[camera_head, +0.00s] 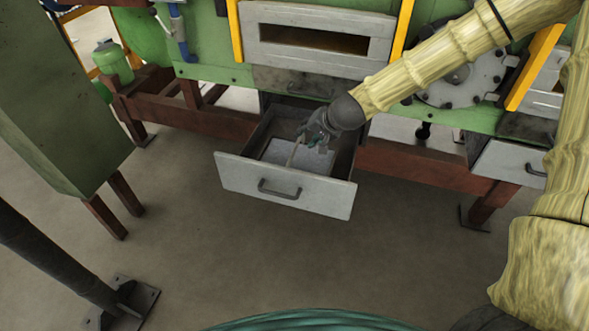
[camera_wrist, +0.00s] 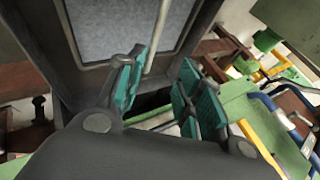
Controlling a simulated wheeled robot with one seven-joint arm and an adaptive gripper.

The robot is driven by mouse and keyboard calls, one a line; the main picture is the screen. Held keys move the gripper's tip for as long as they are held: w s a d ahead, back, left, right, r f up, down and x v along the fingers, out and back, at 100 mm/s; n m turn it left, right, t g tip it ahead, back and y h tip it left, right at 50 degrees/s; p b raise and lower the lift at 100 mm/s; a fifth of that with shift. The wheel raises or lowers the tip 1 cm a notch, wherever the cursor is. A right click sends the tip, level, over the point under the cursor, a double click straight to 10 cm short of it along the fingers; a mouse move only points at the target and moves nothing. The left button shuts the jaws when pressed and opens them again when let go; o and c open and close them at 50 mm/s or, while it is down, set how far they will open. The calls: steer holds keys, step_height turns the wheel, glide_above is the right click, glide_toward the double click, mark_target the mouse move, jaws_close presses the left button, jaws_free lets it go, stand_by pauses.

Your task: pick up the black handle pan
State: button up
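I cannot make out a black handle pan in either view. An open drawer (camera_head: 232,174) with a pale front and a dark handle (camera_head: 279,189) sticks out below the green furnace. A light grey flat sheet or bottom (camera_head: 282,152) shows inside it. My gripper (camera_head: 315,139) reaches down at the drawer's opening. In the wrist view, my gripper's teal-padded fingers (camera_wrist: 163,68) are apart. A thin pale rod (camera_wrist: 158,34) runs over the grey surface (camera_wrist: 110,25) towards the gap between them, near the left finger. I cannot tell whether it touches the fingers.
The green furnace (camera_head: 215,52) stands behind on a red-brown frame (camera_head: 430,168). A green cabinet (camera_head: 65,110) on legs is at left, with a dark post (camera_head: 52,258) nearer. Another drawer (camera_head: 500,163) is at right. The floor (camera_head: 200,250) before the open drawer is clear.

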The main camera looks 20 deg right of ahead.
mark_target(296, 147)
steer(key=shift+s+f+x, duration=0.2)
steer(key=shift+x, duration=1.45)
steer(key=shift+s+f+x, duration=0.2)
steer(key=shift+s+x, duration=0.05)
steer(key=shift+x, duration=1.4)
steer(key=shift+s+f+x, duration=0.15)
steer(key=shift+s+x, duration=0.05)
steer(key=shift+x, duration=2.55)
steer(key=shift+d, duration=0.1)
jaws_close()
